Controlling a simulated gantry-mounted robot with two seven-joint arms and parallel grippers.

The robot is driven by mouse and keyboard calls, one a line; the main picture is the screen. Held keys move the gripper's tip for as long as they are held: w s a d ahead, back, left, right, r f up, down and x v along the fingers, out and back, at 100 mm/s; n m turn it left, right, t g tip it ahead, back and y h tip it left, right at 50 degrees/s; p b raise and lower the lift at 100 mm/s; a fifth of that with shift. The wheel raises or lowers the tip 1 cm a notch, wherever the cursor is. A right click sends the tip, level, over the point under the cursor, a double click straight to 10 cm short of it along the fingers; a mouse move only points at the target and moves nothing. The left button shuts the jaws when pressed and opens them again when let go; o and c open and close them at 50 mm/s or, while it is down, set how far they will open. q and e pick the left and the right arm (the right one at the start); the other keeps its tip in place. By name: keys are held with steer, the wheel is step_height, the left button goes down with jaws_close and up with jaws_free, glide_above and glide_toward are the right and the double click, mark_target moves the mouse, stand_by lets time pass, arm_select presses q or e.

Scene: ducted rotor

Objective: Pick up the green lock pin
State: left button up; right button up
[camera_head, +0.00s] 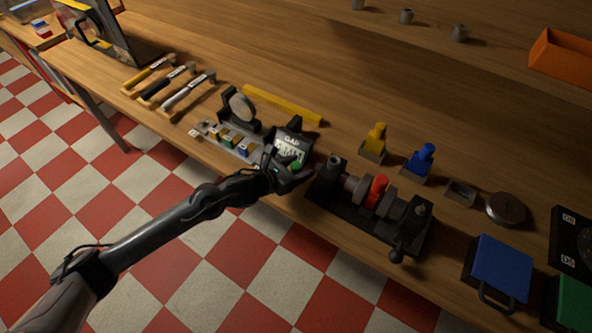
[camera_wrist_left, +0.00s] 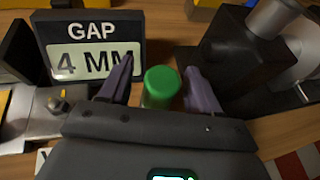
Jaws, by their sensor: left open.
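The green lock pin (camera_wrist_left: 161,86) shows its round green top in the left wrist view, between the two fingers of my left gripper (camera_wrist_left: 158,88). The fingers stand apart on either side of it, with a visible space on each side. In the head view a small green spot of the pin (camera_head: 296,166) shows beside my left gripper (camera_head: 290,178), which is over the bench in front of the gap sign. The lower part of the pin is hidden. My right gripper is not in view.
The gap sign (camera_wrist_left: 92,45) reading "4 MM" stands close to the left finger.

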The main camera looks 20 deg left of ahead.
arm_select(q)
steer(key=shift+w+d+f, duration=0.25)
steer(key=shift+w, duration=0.25)
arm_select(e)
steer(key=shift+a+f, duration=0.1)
arm_select(q)
steer(key=shift+c, duration=0.3)
steer(key=c, duration=1)
steer(key=shift+r, duration=0.1)
